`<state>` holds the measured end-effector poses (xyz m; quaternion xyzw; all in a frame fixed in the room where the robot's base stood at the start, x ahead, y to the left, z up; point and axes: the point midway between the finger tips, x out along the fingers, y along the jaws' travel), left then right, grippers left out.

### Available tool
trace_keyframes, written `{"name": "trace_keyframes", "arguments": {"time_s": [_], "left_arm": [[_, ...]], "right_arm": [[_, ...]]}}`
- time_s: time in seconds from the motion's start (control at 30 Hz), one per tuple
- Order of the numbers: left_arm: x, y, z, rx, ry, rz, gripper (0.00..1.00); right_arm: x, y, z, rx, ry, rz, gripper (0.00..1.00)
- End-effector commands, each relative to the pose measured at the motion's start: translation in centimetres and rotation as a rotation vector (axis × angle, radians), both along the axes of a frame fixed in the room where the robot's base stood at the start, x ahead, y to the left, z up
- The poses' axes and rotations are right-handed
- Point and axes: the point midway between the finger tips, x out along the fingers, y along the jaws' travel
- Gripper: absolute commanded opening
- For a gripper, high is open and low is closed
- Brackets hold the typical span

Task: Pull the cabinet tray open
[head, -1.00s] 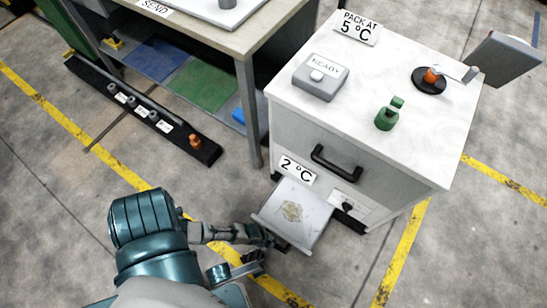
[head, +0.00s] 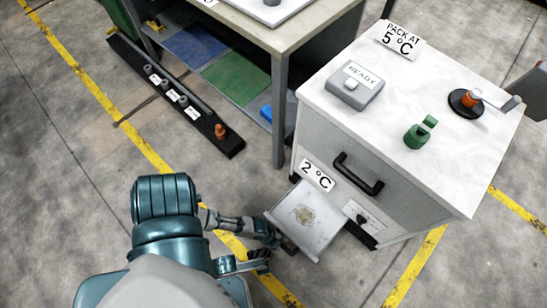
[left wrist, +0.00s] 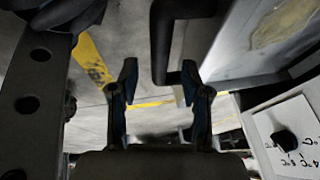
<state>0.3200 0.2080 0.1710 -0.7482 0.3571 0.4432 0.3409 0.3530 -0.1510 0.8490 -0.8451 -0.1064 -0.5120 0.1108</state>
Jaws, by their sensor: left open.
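The white cabinet (head: 340,190) stands at the right in the head view. Its low, shallow grey tray (head: 325,232) sticks out of the front under the "2 °C" label, with a tan patch on its floor. My left gripper (head: 270,250) is at the tray's outer front edge. In the left wrist view, the left gripper (left wrist: 158,80) is open, and a dark bar handle (left wrist: 161,45) shows between its fingers, near the right fingertip. I cannot tell whether they touch. The tray (left wrist: 235,45) shows right of the handle. My right gripper is not in view.
A black drawer handle (head: 358,175) and a dial (head: 362,218) are on the cabinet front. A workbench (head: 280,35) stands left; floor before the tray is clear.

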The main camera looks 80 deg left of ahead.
Motion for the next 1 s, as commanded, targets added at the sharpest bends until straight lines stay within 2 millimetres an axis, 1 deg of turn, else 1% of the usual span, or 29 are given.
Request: {"name": "trace_keyframes", "arguments": {"time_s": [0.03, 0.2, 0.3, 0.43, 0.6, 1.0], "left_arm": [[-0.4, 0.3, 0.9, 0.001, -0.001, -0.001, 0.47], [-1.7, 1.1, 4.1, 0.002, 0.0, -0.002, 0.47], [-2.4, 1.6, 5.8, 0.002, 0.001, -0.003, 0.47], [-3.0, 2.0, 7.5, 0.001, 0.001, -0.001, 0.47], [-3.4, 2.2, 8.4, 0.0, 0.003, 0.001, 0.47], [-3.4, 2.2, 8.4, 0.0, 0.003, 0.001, 0.47]], "right_arm": [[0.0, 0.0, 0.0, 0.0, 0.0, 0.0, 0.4], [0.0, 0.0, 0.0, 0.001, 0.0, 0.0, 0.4], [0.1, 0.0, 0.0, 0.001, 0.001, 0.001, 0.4], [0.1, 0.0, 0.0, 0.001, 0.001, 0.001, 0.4], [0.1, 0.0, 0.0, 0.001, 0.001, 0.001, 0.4], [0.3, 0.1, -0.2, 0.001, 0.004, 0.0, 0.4]]}}
